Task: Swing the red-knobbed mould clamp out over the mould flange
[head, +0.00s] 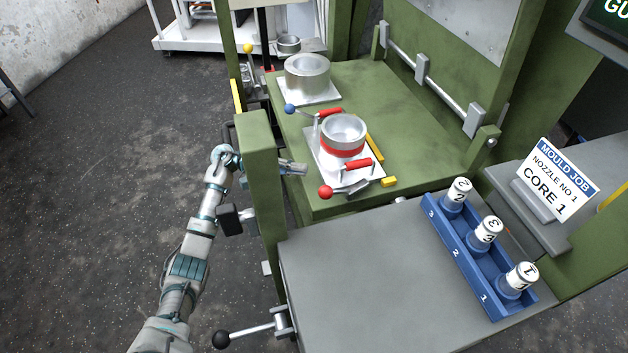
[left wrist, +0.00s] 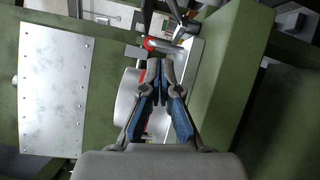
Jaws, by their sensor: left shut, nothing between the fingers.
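The mould (head: 343,129) is a silver cup with a red band, upright on a white base plate (head: 318,153) with red handles. The clamp's red knob (head: 325,191) is at the plate's front left, its short grey arm (head: 358,188) running along the front edge rather than over the mould. My left gripper (head: 299,168) points right past a green post, left of the mould and behind the red knob, apart from both. In the left wrist view its fingers (left wrist: 163,99) are shut and empty. A red round part shows beyond the tips; I cannot tell which. My right gripper is out of view.
The green post (head: 261,180) stands close beside my left wrist. A blue-knobbed lever (head: 289,109) is behind the mould, with a second silver cup (head: 307,77) farther back. A blue rack (head: 470,260) of numbered bottles is at the right. The grey table (head: 365,280) is otherwise clear.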

